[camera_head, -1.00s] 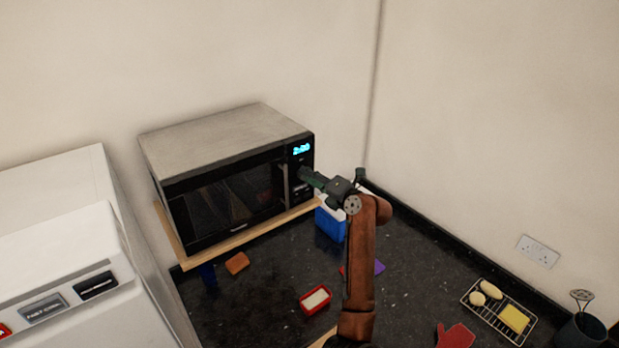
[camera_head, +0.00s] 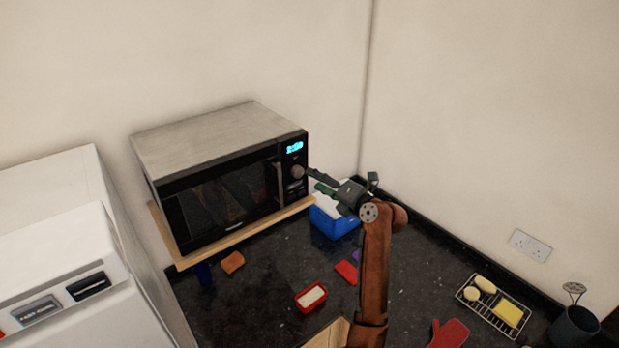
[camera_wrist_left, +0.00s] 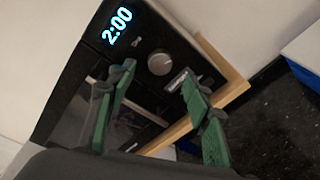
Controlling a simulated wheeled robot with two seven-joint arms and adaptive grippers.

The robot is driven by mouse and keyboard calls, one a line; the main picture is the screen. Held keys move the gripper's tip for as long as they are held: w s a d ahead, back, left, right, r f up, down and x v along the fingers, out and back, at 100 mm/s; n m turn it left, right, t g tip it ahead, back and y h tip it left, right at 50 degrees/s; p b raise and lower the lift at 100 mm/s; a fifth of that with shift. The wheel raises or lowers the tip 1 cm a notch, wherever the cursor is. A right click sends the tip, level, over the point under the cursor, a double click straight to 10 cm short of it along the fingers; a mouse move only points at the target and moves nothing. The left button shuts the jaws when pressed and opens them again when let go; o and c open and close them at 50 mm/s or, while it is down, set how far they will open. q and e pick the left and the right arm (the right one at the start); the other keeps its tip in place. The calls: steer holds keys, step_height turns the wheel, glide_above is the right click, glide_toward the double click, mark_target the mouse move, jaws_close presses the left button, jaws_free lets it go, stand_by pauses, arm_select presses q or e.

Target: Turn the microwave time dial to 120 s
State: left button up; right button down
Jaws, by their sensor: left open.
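The microwave (camera_head: 215,150) stands on a wooden board at the back left, its door closed. Its lit display (camera_head: 294,147) reads 2:00 in the left wrist view (camera_wrist_left: 116,25). The round silver time dial (camera_head: 297,172) is on the control panel below the display; it also shows in the left wrist view (camera_wrist_left: 161,62). My left gripper (camera_head: 315,181) is to the right of the dial, pointing at it. In the left wrist view its green fingers (camera_wrist_left: 160,115) are spread open with nothing between them, and the dial is beyond them, apart. My right gripper is not in view.
A blue-and-white box (camera_head: 332,222) sits right of the microwave, behind my left arm. A red tray (camera_head: 311,297), a brown sponge (camera_head: 232,262) and a red block (camera_head: 346,272) lie on the dark counter. A wire rack (camera_head: 494,305) is at the right, a white appliance (camera_head: 60,240) at the left.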

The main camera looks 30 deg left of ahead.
arm_select(q)
steer(key=shift+s+d, duration=0.2)
steer(key=shift+d, duration=0.35)
